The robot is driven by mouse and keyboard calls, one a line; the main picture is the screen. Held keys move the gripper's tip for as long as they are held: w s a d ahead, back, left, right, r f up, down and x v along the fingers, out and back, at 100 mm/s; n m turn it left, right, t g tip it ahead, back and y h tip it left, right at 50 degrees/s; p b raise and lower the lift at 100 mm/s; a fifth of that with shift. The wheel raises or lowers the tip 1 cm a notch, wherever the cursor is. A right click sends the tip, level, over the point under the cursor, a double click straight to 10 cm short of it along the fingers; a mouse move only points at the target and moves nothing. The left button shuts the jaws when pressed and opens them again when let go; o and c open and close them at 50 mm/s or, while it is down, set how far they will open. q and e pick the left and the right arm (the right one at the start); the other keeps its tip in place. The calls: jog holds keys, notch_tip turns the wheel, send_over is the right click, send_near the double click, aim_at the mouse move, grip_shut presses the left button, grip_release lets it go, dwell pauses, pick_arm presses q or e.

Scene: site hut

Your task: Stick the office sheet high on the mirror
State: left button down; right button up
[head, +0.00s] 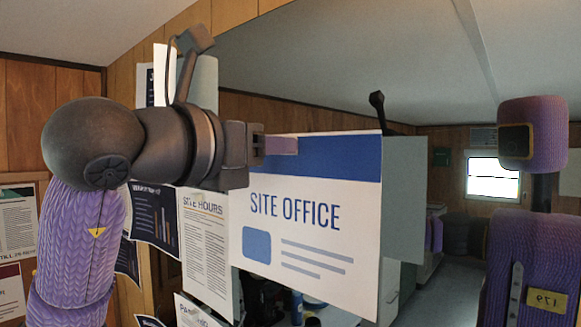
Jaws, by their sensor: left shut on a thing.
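The office sheet (312,215) is white with a blue top band and the words "SITE OFFICE". My left gripper (278,145) is shut on its upper left part and holds it roughly upright. The large mirror (345,60) is behind the sheet and fills the middle and right of the head view. A plain pale panel, seemingly the reflected back of the sheet, shows just right of it. Whether the sheet touches the glass I cannot tell. My right gripper is not in view.
A "SITE HOURS" sheet (207,255) and a dark chart sheet (152,215) hang left of the office sheet. More notices hang on the wood-panelled wall (25,110) at far left. The mirror's upper area looks clear; it reflects the room, a bright window and my purple body.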

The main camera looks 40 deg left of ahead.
aim_at(305, 145)
pick_arm(q)
jog(key=w, duration=0.1)
jog(key=w+p, duration=0.1)
jog(key=w, duration=0.1)
jog(key=shift+w+d, duration=0.2)
jog(key=shift+w, duration=0.1)
jog(key=w+p, duration=0.1)
jog(key=w, duration=0.2)
jog(key=shift+d+r, duration=0.1)
jog(key=shift+s, duration=0.15)
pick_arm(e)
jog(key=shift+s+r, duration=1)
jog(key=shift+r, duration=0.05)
